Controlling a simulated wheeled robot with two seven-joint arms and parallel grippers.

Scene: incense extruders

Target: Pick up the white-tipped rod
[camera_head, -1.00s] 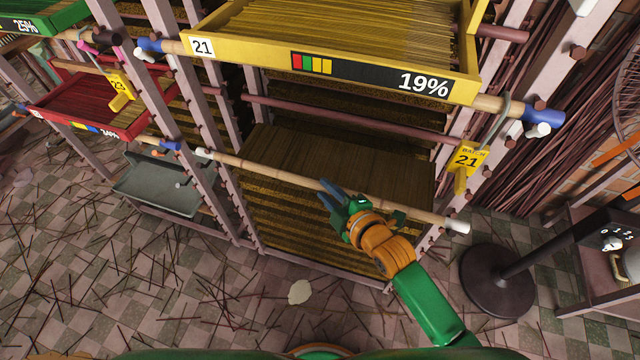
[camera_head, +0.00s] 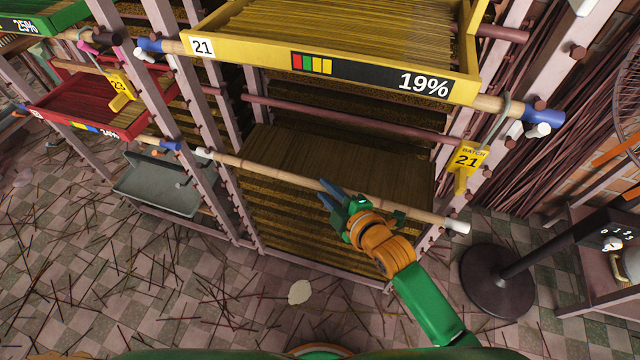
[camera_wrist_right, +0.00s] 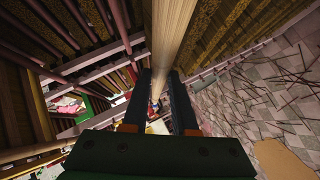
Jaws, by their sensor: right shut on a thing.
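The white-tipped rod (camera_head: 270,172) is a long bamboo-coloured pole with a white cap at each end. It lies across the front of the rack at mid height, sloping down to the right in the head view. My right gripper (camera_head: 327,190) is at the rod's middle, its dark fingers shut on it. In the right wrist view the pale rod (camera_wrist_right: 172,40) runs between the two fingers (camera_wrist_right: 168,100). My left gripper is not in view.
A yellow tray (camera_head: 330,70) numbered 21 sits above on the rack, with a yellow batch tag (camera_head: 468,158) hanging at right. A round dark stand base (camera_head: 497,280) is on the floor at right. A grey bin (camera_head: 158,184) is at left. Thin sticks litter the tiled floor.

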